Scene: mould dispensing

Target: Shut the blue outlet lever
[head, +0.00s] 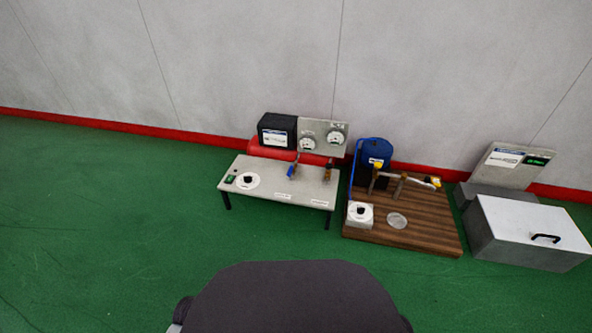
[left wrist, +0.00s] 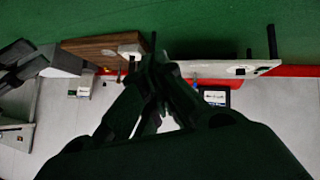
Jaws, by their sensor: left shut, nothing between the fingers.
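The blue outlet lever (head: 291,172) is on the small grey table (head: 262,187), below two round gauges (head: 308,144) in the head view. It is small, and its exact angle is hard to read. My left gripper (left wrist: 150,122) fills the middle of the left wrist view, dark and shut with nothing held. The table shows beyond it, upside down, at the upper right of that view (left wrist: 225,68). I cannot make out the blue lever clearly there. Neither gripper shows in the head view, and my right gripper is in neither view.
A wooden board (head: 430,235) with a blue tank (head: 376,155) and a pipe with yellow parts stands right of the table. A grey box (head: 525,235) with a black handle is farther right. A black box (head: 277,130) stands behind the table. Green floor on the left is clear.

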